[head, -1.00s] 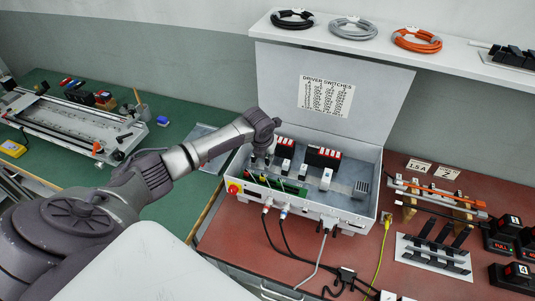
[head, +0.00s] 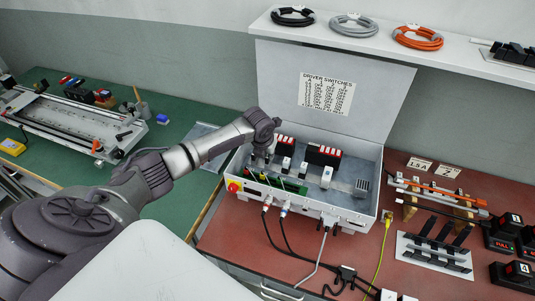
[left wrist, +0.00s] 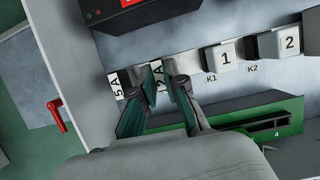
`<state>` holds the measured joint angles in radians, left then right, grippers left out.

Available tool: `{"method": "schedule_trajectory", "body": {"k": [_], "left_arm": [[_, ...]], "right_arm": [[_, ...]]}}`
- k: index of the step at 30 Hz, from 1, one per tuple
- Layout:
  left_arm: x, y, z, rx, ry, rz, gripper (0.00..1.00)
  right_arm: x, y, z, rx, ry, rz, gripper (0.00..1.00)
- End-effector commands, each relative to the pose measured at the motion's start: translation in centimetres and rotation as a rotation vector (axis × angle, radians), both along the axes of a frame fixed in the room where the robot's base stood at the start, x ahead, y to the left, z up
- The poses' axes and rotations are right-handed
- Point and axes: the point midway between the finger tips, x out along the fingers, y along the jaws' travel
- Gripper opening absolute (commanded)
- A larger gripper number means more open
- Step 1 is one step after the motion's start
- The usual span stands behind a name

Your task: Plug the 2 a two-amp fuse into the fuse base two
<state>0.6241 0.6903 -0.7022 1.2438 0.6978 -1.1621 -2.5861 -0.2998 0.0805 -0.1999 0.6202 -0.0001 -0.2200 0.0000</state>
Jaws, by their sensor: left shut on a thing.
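My left gripper (head: 261,153) reaches down into the left end of the open grey control box. In the left wrist view my left gripper (left wrist: 164,92) is shut on the two-amp fuse (left wrist: 161,77), whose "2 A" label shows between the fingertips. The five-amp fuse (left wrist: 119,84), labelled "5 A", stands just to its left, close to one finger. The fuse stands in line with the pale rail; the fuse base under it is hidden, so I cannot tell how deep it sits. My right gripper is not in view.
A black module (left wrist: 150,12) is above. The box wall (left wrist: 62,55) with a red lever is on the left.

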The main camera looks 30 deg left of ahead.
Motion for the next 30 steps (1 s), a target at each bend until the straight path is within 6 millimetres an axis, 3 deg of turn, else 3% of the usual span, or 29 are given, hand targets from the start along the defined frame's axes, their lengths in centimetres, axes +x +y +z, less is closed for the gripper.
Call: {"method": "schedule_trajectory", "body": {"k": [13,14,18,30], "left_arm": [[0.01,-0.02,-0.35,0.000,0.000,0.000,0.00],[0.01,-0.02,-0.35,0.000,0.000,0.000,0.17],[0.00,-0.02,-0.35,0.000,0.000,0.000,0.40],[-0.06,-0.02,-0.09,0.000,0.000,0.000,0.41]], "right_arm": [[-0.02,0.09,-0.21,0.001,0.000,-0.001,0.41],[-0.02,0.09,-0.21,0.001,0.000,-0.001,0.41],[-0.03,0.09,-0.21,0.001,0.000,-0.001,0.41],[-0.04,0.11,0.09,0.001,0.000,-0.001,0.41]]}}
